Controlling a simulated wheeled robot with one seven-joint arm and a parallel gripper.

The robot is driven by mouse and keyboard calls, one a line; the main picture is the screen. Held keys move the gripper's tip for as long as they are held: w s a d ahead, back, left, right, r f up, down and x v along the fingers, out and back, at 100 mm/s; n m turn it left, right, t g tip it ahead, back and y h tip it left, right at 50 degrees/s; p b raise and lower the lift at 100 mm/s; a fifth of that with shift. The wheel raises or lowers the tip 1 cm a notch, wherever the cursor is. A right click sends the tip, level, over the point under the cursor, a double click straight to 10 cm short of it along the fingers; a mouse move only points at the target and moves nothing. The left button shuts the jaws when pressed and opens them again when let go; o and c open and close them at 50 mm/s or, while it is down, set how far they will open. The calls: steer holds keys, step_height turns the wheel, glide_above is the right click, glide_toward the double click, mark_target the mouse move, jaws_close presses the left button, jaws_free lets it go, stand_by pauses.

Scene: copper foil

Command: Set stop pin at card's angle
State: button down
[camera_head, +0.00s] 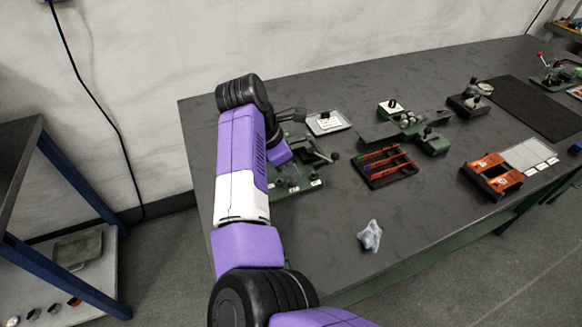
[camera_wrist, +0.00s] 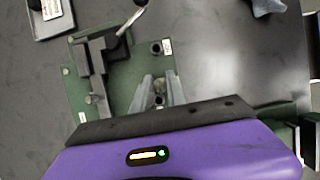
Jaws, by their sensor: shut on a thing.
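A green fixture plate (camera_wrist: 122,82) lies below my wrist camera; it carries a dark clamp block (camera_wrist: 97,62) and a lever (camera_wrist: 132,20). My gripper (camera_wrist: 159,84) is over the plate's right part, shut on a small metallic stop pin (camera_wrist: 159,97). The pin is mostly hidden between the fingers; I cannot tell whether it sits in a hole. An open round hole (camera_wrist: 156,48) with a white label is just beyond the fingertips. In the head view the fixture (camera_head: 303,187) is partly behind my arm. A white card (camera_head: 327,121) lies on a small tray behind it.
A black tray with red and orange parts (camera_head: 386,166) stands right of the fixture. A crumpled grey-blue cloth (camera_head: 370,236) lies near the front edge. Green tooling (camera_head: 432,142), an orange-black holder (camera_head: 491,174) and a dark mat (camera_head: 528,105) are farther right. Bare bench lies around the cloth.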

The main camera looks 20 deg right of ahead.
steer(key=shift+f, duration=0.35)
stand_by(0.7)
steer(key=c, duration=1.6)
jaws_free()
steer(key=shift+c, duration=0.2)
steer(key=shift+r, duration=0.1)
steer(key=shift+r+p, duration=0.55)
steer(key=shift+r, duration=0.9)
steer(key=shift+o, duration=0.4)
steer(key=o, duration=0.5)
steer(key=shift+c, duration=0.2)
